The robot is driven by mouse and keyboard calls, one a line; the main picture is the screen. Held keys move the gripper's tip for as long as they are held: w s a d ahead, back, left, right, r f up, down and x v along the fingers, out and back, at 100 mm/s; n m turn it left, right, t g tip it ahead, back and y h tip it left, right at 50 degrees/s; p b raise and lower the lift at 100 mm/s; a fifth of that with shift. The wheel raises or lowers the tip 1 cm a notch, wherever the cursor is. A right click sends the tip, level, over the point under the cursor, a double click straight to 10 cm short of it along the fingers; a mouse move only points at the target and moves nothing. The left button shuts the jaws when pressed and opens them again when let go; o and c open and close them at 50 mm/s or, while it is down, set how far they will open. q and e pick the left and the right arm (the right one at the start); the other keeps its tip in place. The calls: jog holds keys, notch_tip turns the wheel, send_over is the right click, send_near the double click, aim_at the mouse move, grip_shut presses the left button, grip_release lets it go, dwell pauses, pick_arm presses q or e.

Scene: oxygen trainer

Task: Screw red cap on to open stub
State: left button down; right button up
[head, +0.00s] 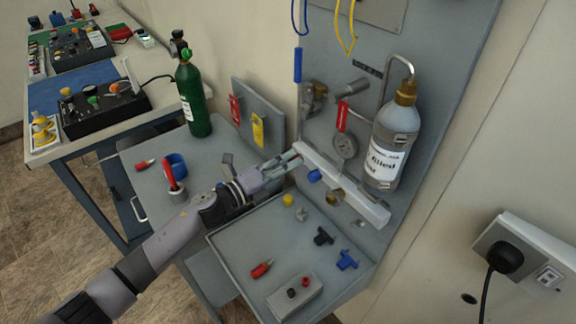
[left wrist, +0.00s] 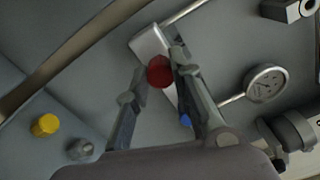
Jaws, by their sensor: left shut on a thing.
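My left gripper (head: 286,163) is shut on a round red cap (left wrist: 160,71), which shows between the fingertips in the left wrist view. In the head view the cap is mostly hidden by the fingers. The gripper is at the left end of the white bar (head: 358,199) on the grey panel; the bar also shows behind the cap in the left wrist view (left wrist: 148,43). I cannot tell whether the cap touches a stub there. A blue cap (head: 314,176) sits on the bar, with a brass fitting (head: 335,196) to its right. My right gripper is not in view.
A steel bottle (head: 395,140) and a gauge (head: 345,146) are close to the bar on the panel. The tray (head: 245,243) below holds a yellow cap (head: 288,200), blue and black valves and a red-tipped part. A green cylinder (head: 193,105) stands left.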

pick_arm(q)
jog(key=m+b, duration=0.2)
jog(key=m, duration=0.1)
jog(key=shift+r+m, duration=0.1)
jog(key=shift+m, duration=0.2)
jog(key=m+b, duration=0.2)
jog(key=m, duration=0.1)
jog(key=shift+m, duration=0.3)
